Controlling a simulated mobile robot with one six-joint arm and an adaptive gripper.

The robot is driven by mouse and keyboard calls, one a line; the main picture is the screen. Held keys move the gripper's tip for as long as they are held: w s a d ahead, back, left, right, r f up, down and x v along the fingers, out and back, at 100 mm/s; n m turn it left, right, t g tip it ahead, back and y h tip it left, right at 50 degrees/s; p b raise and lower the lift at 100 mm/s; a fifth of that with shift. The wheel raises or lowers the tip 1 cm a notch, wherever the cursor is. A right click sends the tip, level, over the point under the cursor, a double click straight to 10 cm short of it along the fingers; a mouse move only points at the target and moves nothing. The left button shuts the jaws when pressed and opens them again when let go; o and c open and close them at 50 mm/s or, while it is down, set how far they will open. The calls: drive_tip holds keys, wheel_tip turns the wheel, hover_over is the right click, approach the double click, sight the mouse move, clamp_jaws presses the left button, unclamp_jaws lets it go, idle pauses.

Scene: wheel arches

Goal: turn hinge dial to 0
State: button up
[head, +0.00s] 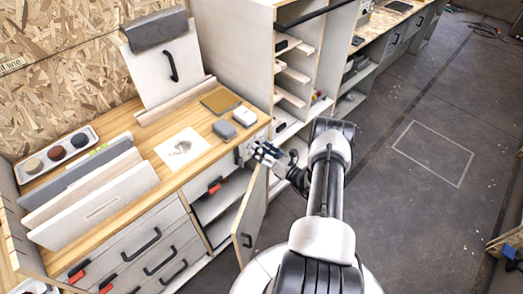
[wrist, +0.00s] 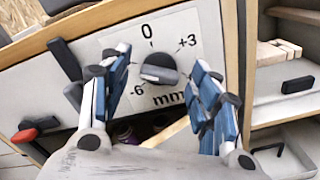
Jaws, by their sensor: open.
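The hinge dial (wrist: 159,68) is a dark grey round knob with a raised grip bar. It sits on a white plate (wrist: 120,45) marked -6, 0, +3 and mm, with 0 at the top. I cannot tell exactly which mark the knob points at. My gripper (wrist: 153,75) is open in the wrist view, its blue and grey fingers on either side of the dial and apart from it. In the head view my gripper (head: 268,153) is at the cabinet's front corner, and the dial is too small to make out there.
An open cabinet door (head: 252,215) hangs below my gripper, with shelves behind it. The wooden worktop (head: 150,128) holds a white card, small grey and white blocks and upright panels. Tall shelving (head: 325,50) stands behind. The floor on the right is mostly clear.

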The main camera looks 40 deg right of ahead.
drive_tip(key=shift+w, duration=0.35)
drive_tip(key=shift+c, duration=0.3)
drive_tip(key=c, duration=1)
drive_tip(key=shift+m+b, duration=0.3)
drive_tip(key=shift+b, duration=0.05)
drive_tip(key=m+b, duration=0.3)
drive_tip(key=m, duration=0.1)
drive_tip(key=shift+f+m, duration=0.15)
drive_tip(key=shift+m, duration=0.25)
drive_tip(key=m+b, duration=0.2)
drive_tip(key=m, duration=0.4)
drive_tip(key=shift+d, duration=0.1)
drive_tip(key=shift+m, duration=0.3)
